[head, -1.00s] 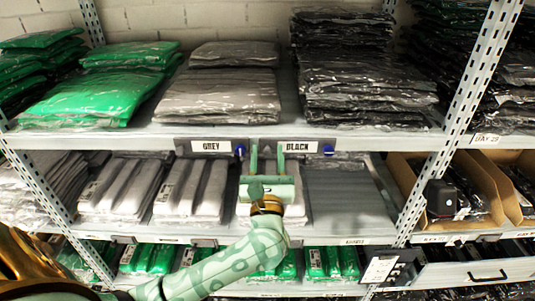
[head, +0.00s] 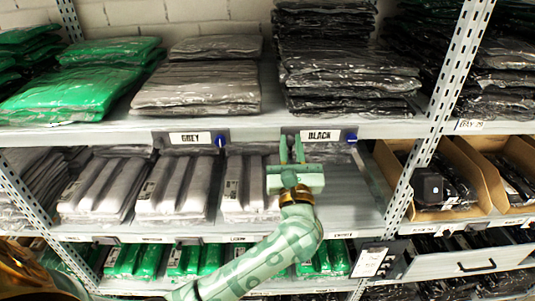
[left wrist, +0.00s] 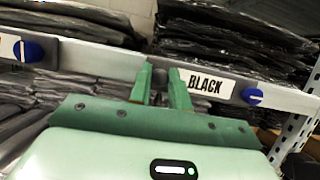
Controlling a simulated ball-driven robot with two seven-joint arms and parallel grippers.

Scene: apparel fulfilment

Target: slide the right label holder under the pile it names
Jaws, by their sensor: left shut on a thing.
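The BLACK label holder (head: 322,135), a dark plate with a white label and a blue knob at its right end, sits on the upper shelf's front edge, below the pile of black bagged garments (head: 345,75). My left gripper (head: 291,150) is shut on its left end. In the left wrist view, the gripper fingers (left wrist: 161,85) are beside the BLACK label (left wrist: 205,84). The GREY label holder (head: 190,138) is further left on the same edge, below the grey pile (head: 200,85). My right gripper is not in view.
A green pile (head: 70,95) lies left on the upper shelf. Grey packs (head: 175,187) fill part of the shelf below, with a bare stretch (head: 350,200) at its right. A perforated post (head: 440,100) and cardboard bins (head: 465,195) stand at the right.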

